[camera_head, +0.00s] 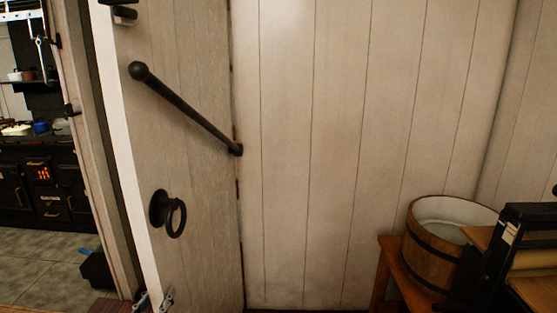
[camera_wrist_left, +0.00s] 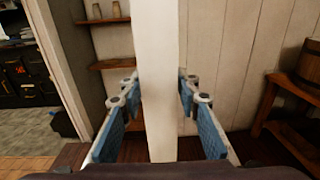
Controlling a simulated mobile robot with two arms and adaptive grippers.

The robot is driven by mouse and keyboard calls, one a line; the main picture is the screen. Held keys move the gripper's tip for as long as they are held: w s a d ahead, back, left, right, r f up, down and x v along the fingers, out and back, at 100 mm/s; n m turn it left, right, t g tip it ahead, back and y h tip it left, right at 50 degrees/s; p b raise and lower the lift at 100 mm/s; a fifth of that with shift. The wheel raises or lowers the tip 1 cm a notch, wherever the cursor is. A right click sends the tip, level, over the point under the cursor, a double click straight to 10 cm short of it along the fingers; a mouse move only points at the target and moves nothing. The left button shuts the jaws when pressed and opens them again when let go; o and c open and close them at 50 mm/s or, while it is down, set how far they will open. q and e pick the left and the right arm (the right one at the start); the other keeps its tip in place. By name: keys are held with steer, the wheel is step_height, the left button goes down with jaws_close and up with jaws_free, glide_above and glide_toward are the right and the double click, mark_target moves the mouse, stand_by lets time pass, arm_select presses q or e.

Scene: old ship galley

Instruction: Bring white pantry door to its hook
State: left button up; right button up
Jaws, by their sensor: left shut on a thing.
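The white pantry door (camera_head: 205,215) stands open, its pale edge toward me and its plank face toward the right-hand wall. It has a black ring handle (camera_head: 168,212). A black bar with a round end (camera_head: 185,107) slants across the face to the door's far side, by the wall; I cannot tell whether it is the hook. My left gripper (camera_head: 153,299) is low on the door's near edge. In the left wrist view its blue-padded fingers (camera_wrist_left: 158,88) are shut on both sides of the door edge (camera_wrist_left: 158,40). My right gripper is not in view.
A wooden tub (camera_head: 433,260) stands on a low wooden stand (camera_head: 388,270) at the right, beside a dark-framed piece with a roller (camera_head: 535,258). A plank wall (camera_head: 340,150) is behind the door. At left, a doorway opens onto a black stove (camera_head: 40,185) and tiled floor.

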arm_select(q)
steer(key=shift+o, duration=0.2)
steer(key=w+a+m+h+b, duration=0.1)
steer(key=a+b, duration=0.4)
steer(key=a, duration=0.5)
steer(key=shift+w+a+f+h, duration=0.15)
steer(key=shift+w+a+h, duration=0.15)
steer(key=shift+w+h, duration=0.35)
steer(key=shift+a, duration=0.2)
